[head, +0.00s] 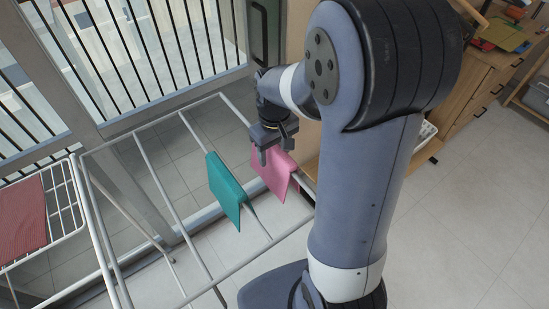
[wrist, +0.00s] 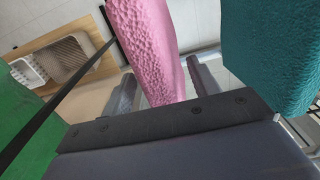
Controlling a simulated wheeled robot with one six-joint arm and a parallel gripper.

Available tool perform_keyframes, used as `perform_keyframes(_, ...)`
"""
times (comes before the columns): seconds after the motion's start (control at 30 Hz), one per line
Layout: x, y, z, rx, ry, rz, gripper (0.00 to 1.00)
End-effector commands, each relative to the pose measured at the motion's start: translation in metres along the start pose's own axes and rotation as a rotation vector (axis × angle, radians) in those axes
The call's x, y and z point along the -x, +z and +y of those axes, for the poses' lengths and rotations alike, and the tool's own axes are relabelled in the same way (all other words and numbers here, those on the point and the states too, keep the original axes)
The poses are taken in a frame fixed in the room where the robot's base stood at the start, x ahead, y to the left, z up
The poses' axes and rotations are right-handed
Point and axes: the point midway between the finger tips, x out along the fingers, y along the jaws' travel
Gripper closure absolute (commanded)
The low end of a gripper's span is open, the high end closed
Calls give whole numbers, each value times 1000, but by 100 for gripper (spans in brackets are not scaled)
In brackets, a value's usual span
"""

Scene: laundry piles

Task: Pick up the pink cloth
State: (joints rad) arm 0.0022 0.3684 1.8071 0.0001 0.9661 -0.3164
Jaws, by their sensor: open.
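The pink cloth (head: 272,178) hangs folded over a bar of the white drying rack (head: 150,178). My gripper (head: 274,153) is at the cloth's upper part in the head view. In the wrist view, the pink cloth (wrist: 150,45) shows a bumpy surface and its lower end lies between the two spread fingers of my open gripper (wrist: 162,76). I cannot tell whether either finger touches it. The cloth's far side is hidden.
A teal cloth (head: 226,190) hangs on the neighbouring bar, close by; it also shows in the wrist view (wrist: 265,50). A red cloth (head: 20,215) lies on a rack at left. A wooden cabinet (head: 465,90) stands at upper right. The tiled floor at right is clear.

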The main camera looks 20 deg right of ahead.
Motion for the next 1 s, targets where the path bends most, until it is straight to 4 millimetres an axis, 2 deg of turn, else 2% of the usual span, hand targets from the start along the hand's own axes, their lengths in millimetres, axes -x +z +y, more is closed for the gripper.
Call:
perform_keyframes(0.2,0,0,0,0,0,0,44)
perform_keyframes(0.8,0,0,0,0,0,0,93)
perform_keyframes(1.0,0,0,0,0,0,1,94)
